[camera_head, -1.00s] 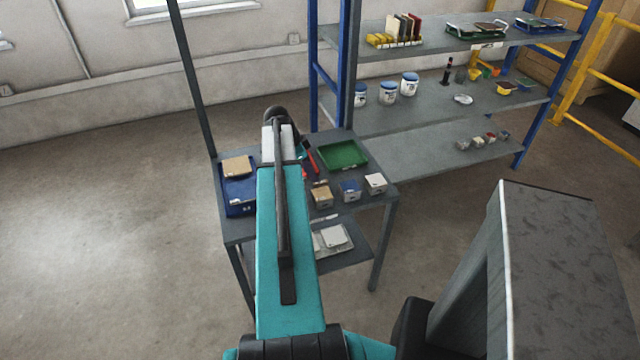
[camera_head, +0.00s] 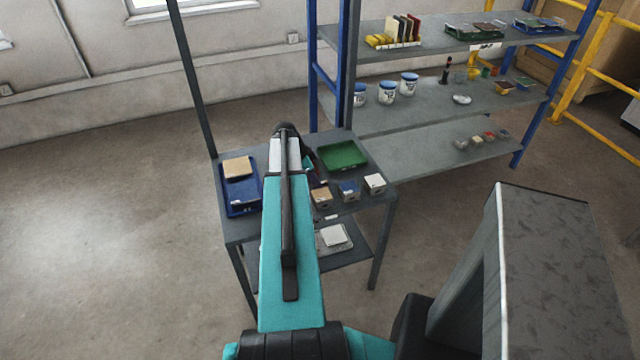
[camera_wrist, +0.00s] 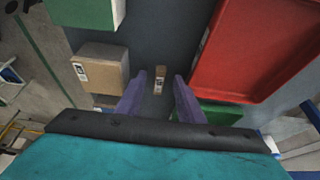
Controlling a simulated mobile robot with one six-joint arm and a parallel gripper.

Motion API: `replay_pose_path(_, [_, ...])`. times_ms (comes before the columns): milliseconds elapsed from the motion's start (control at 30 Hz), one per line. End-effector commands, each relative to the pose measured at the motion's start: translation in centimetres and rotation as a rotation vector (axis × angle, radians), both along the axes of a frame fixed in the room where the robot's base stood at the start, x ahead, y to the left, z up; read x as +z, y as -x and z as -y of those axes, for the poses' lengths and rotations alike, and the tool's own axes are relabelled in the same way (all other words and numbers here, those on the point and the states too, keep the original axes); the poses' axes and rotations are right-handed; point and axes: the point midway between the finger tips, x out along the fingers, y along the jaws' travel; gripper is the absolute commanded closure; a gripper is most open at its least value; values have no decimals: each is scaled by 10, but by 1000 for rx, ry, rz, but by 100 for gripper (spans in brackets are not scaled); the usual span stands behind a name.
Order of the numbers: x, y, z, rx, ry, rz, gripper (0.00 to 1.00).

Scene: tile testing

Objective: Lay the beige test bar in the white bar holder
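In the wrist view, my gripper (camera_wrist: 160,86) has its two purple fingers apart. A small beige bar-like piece (camera_wrist: 160,79) with a pale label shows in the gap between them, with space on both sides; I cannot tell how far beyond the fingertips it lies. In the head view my arm hides the gripper over the grey table. I cannot surely pick out the white bar holder; a pale rack (camera_head: 394,43) with upright bars stands on the top shelf.
A red tray (camera_wrist: 255,50) is close on the right in the wrist view, and a beige box (camera_wrist: 101,70) on the left. The table also bears a blue tray (camera_head: 240,207), a green tray (camera_head: 343,156) and small boxes (camera_head: 349,190). A shelf unit (camera_head: 440,110) stands behind right.

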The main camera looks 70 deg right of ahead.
Motion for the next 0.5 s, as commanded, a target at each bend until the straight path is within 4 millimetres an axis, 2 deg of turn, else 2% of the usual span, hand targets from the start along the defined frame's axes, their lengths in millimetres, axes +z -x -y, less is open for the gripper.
replay_pose_path(467, [0,0,0,1,0,0,66])
replay_pose_path(500, [0,0,0,1,0,0,71])
